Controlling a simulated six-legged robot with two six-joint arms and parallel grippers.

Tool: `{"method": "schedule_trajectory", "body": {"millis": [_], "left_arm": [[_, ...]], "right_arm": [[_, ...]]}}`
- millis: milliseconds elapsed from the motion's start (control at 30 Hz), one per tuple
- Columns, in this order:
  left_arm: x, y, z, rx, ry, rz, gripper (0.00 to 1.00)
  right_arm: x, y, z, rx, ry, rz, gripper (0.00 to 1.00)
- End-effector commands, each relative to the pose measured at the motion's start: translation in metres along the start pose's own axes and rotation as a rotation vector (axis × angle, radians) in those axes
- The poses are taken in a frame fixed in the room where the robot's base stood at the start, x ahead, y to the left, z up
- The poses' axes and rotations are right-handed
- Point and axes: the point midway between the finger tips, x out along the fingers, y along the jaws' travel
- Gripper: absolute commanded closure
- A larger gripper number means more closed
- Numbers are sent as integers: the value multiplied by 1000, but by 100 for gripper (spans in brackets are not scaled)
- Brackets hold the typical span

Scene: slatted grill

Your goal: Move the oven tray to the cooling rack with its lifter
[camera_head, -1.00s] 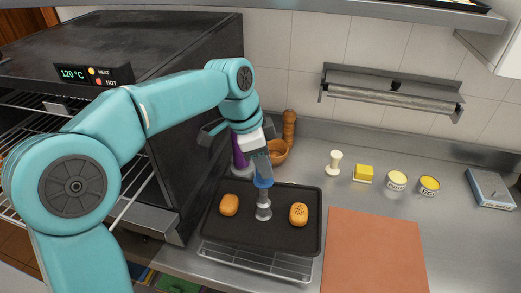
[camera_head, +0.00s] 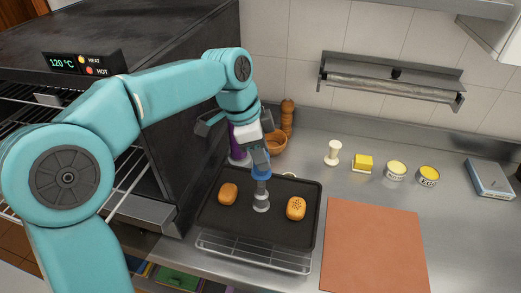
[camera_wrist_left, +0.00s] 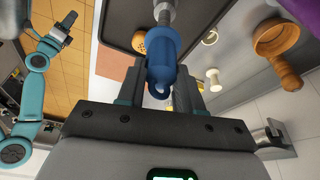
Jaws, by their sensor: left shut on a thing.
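The dark oven tray (camera_head: 240,222) holds two buns, a plain one (camera_head: 228,193) on the left and a speckled one (camera_head: 296,208) on the right. The wire cooling rack (camera_head: 250,250) shows below the tray's front edge; I cannot tell if they touch. The lifter (camera_head: 261,198), with a blue handle and grey shaft, stands upright at the tray's middle between the buns. My left gripper (camera_head: 259,163) is shut on its blue handle, also seen in the left wrist view (camera_wrist_left: 162,62). My right gripper (camera_wrist_left: 55,35) is small in the wrist view; its jaws are unclear.
The oven (camera_head: 190,100) stands close on the left, its display reading 120 °C. A wooden bowl (camera_head: 274,144) and a pepper mill (camera_head: 287,116) stand behind the tray. A terracotta board (camera_head: 373,245) lies to the right. Several small items line the back.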

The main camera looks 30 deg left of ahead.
Motion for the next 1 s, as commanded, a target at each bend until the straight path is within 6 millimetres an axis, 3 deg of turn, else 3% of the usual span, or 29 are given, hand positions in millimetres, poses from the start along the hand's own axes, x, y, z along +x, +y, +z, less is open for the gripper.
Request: {"method": "schedule_trajectory", "body": {"millis": [500, 1000], "left_arm": [[51, -2, 15, -1, 1, -2, 100], [56, -3, 17, -1, 2, -2, 100]], "right_arm": [[41, 15, -1, 0, 0, 0, 57], [44, 16, -1, 0, 0, 0, 57]]}}
